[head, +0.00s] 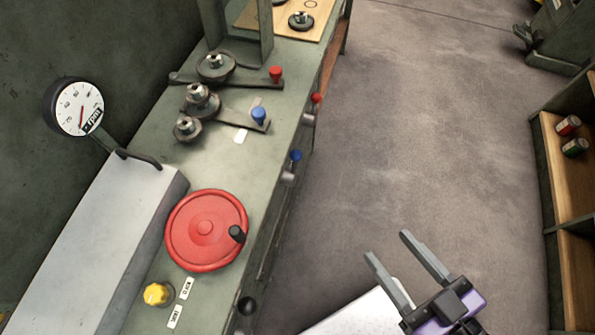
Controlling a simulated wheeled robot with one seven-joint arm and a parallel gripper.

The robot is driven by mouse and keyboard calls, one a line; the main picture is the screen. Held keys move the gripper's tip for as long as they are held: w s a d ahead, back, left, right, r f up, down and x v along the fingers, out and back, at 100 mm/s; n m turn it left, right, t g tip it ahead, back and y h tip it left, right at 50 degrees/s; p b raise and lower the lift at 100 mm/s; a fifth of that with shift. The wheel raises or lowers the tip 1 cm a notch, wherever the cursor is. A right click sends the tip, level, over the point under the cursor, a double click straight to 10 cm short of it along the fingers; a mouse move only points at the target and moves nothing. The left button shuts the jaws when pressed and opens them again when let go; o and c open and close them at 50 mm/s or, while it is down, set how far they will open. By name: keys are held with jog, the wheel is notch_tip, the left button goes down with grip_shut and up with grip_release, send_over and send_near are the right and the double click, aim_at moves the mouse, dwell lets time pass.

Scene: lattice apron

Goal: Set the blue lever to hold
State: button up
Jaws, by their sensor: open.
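The blue lever (258,116) is a flat grey bar with a blue knob, on the green bench top, running right from a round metal pivot (196,95). A pale label (240,136) lies just in front of its knob, and another pale label (257,101) shows just behind it. I cannot read either. A second blue knob (296,156) sits on the bench's side face, lower down. My gripper (387,244) is open and empty, over the floor at the lower right, well apart from the lever.
A red-knobbed lever (275,74) lies behind the blue one, and another red knob (316,98) is on the side face. A red handwheel (205,230), yellow knob (157,294) and dial gauge (78,107) stand nearer. The floor (430,130) is clear; shelves (560,180) stand right.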

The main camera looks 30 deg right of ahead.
jog(key=w+d+f+m+h+b, duration=0.1)
jog(key=w+d+f+m+b, duration=0.1)
jog(key=w+d+f+b, duration=0.5)
jog(key=w+d+f+m+h+b, duration=0.1)
jog(key=w+d+f+b, duration=0.2)
jog(key=w+f+b, duration=0.45)
jog(key=w+d+f+m+h+b, duration=0.1)
jog(key=w+d+f+m+b, duration=0.1)
jog(key=w+d+f+b, duration=0.6)
jog(key=w+a+f+n+t+y, duration=0.1)
jog(key=w+a+f+n+y, duration=0.2)
jog(key=w+f+y, duration=0.4)
jog(key=s+a+r+n+y, duration=0.1)
jog(key=a+r+n+y, duration=0.3)
jog(key=a+n+y, duration=0.35)
jog(key=w+a+h, duration=0.1)
jog(key=w+a, duration=0.4)
jog(key=w, duration=0.1)
jog(key=shift+r+n+g+b, duration=0.15)
jog(key=shift+n+g+b, duration=0.15)
jog(key=shift+n+g, duration=0.15)
jog(key=shift+w+h, duration=0.1)
jog(key=shift+h, duration=0.15)
jog(key=shift+c, duration=0.2)
